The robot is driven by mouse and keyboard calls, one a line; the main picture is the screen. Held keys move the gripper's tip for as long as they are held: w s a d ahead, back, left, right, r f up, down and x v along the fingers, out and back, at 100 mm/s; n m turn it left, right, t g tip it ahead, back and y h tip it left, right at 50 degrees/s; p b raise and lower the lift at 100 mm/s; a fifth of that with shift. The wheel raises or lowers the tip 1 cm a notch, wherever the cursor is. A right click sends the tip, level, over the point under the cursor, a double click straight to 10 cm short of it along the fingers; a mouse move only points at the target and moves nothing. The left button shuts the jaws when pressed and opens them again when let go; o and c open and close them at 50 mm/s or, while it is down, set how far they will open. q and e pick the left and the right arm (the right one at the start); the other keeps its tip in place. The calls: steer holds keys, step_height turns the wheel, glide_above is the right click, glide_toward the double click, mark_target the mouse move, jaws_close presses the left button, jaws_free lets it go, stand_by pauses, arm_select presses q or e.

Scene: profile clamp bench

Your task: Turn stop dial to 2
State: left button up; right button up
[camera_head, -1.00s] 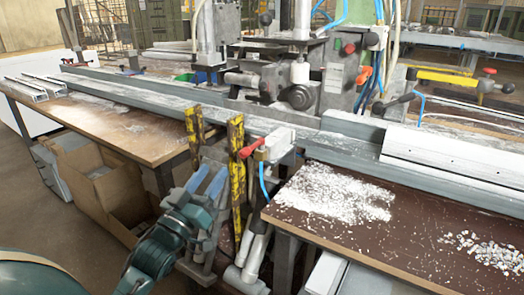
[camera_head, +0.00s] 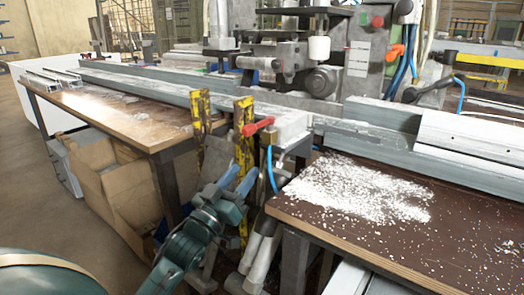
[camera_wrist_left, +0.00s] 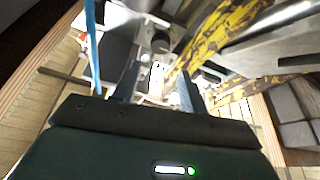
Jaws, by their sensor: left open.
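My left gripper (camera_head: 238,178) is open and empty in the head view, in front of the yellow-and-black posts and below the bench rail. In the left wrist view its two fingers (camera_wrist_left: 157,82) are spread apart. A small dark round knob (camera_wrist_left: 160,42) shows beyond the fingertips there, apart from them; I cannot tell whether it is the stop dial. No numbers are readable. In the head view a dark round part (camera_head: 322,82) sits on the machine, well away from the gripper. My right gripper is in neither view.
Yellow-and-black posts (camera_head: 243,135) and a red-handled clamp (camera_head: 258,126) stand close to the left gripper. A blue hose (camera_head: 271,168) hangs beside it. A brown table (camera_head: 400,235) with white chips is at right, a wooden table (camera_head: 145,138) at left, cardboard boxes (camera_head: 125,190) below.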

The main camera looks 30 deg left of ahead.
arm_select(q)
steer(key=b+x, duration=0.1)
steer(key=x, duration=0.8)
steer(key=shift+w, duration=0.35)
steer(key=shift+r, duration=0.1)
steer(key=shift+c, duration=0.5)
steer(key=c, duration=0.6)
